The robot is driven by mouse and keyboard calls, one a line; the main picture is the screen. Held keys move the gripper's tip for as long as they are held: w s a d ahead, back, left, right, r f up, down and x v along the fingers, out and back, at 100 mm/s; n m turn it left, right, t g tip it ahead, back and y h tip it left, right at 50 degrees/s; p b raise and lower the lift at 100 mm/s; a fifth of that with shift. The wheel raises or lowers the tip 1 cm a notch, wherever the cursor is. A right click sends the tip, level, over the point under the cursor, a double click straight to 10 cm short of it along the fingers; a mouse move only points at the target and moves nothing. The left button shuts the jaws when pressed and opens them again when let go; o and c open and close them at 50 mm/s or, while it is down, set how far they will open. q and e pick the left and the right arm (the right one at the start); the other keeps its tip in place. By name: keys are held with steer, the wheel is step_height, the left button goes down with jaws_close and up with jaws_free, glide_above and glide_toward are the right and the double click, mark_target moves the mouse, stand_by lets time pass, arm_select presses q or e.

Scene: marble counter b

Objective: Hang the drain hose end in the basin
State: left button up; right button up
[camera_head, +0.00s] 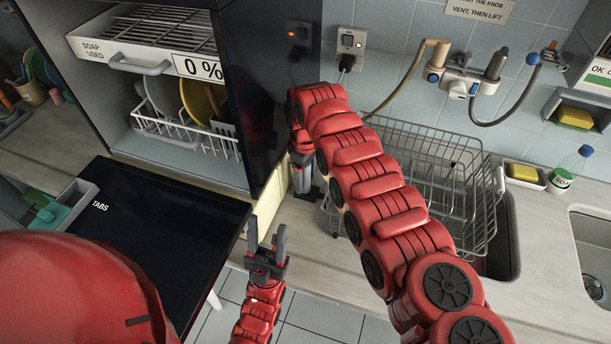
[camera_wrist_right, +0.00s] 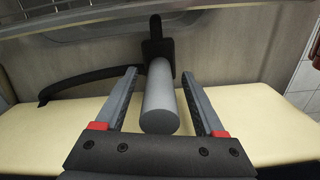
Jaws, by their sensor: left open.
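In the right wrist view a grey cylinder (camera_wrist_right: 160,100) points toward the camera from a black upright mount, and a black hose (camera_wrist_right: 90,82) curves off to the left. I take the cylinder for the drain hose end, but cannot be sure. My right gripper (camera_wrist_right: 158,78) is open, with one finger on each side of the cylinder and gaps showing. My left gripper (camera_head: 265,243) is open and empty at the counter's front edge. The basin (camera_head: 503,235) is partly hidden by the wire rack.
The wire dish rack (camera_head: 440,175) stands on the counter right of my right arm. The appliance's dark door (camera_head: 150,225) is folded down at left. A second sink (camera_head: 592,235), a sponge dish (camera_head: 525,177) and a green bottle (camera_head: 565,172) are farther right.

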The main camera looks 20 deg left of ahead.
step_height(320, 180, up, 9)
steer(key=shift+f+b, duration=0.1)
steer(key=shift+b, duration=0.9)
step_height(320, 180, up, 9)
steer(key=p, duration=0.5)
steer(key=shift+f, duration=0.2)
